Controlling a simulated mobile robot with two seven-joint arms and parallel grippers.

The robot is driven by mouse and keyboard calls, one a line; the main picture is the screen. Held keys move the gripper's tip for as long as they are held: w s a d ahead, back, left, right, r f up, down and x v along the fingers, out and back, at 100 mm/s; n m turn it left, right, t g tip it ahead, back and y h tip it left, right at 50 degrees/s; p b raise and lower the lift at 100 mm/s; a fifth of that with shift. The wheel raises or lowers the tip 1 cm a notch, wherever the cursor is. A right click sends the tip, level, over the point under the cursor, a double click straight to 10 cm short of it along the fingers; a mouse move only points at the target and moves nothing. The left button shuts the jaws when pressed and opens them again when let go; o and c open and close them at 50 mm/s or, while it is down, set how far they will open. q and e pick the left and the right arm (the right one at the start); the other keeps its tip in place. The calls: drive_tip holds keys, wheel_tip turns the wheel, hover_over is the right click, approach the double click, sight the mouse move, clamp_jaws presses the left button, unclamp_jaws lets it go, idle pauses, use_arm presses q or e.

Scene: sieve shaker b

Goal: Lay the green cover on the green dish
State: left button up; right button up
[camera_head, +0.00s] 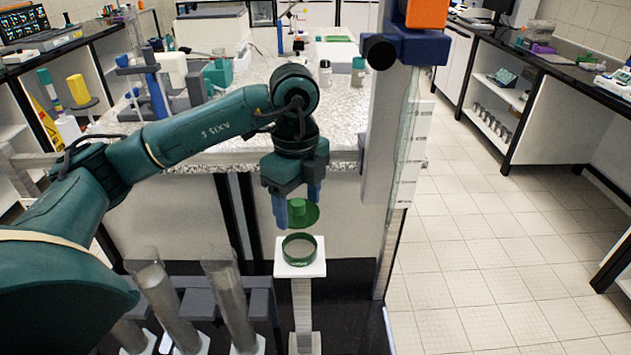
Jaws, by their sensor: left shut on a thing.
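My left gripper (297,205) comes down from the teal arm at the left and points downward. It is shut on the knob of the green cover (303,222), a round flat lid, which it holds in the air. The green dish (299,250) is a round, shallow, open-topped ring with a pale inside. It sits on a white square plate (312,271) on top of a post. In the picture the cover shows just above the dish's far rim, with a gap between them. My right gripper does not show.
Tall clear cylinders (228,290) stand left of the post, close to my left arm. Behind is a speckled bench (230,142) with bottles and equipment. A tall pillar (390,130) with a glass side stands right of the arm. The tiled floor (480,260) at the right is clear.

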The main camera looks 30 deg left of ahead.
sight(298, 212)
use_arm(q)
drive_tip(key=shift+w, duration=0.1)
drive_tip(key=shift+f, duration=0.25)
drive_tip(key=shift+s+f+b, duration=0.25)
drive_tip(key=shift+f+b, duration=0.25)
drive_tip(key=shift+b, duration=0.15)
drive_tip(key=shift+f+b, duration=0.5)
drive_tip(key=shift+f, duration=0.6)
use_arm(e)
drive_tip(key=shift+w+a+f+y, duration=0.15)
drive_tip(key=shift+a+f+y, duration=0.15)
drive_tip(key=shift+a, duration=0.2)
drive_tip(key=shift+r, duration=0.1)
use_arm(q)
drive_tip(key=shift+w+b, duration=0.1)
drive_tip(key=shift+b, duration=0.2)
wheel_tip(298, 212, down, 2)
drive_tip(key=shift+f+b, duration=0.25)
drive_tip(key=shift+b, duration=0.75)
drive_tip(key=shift+f, duration=0.25)
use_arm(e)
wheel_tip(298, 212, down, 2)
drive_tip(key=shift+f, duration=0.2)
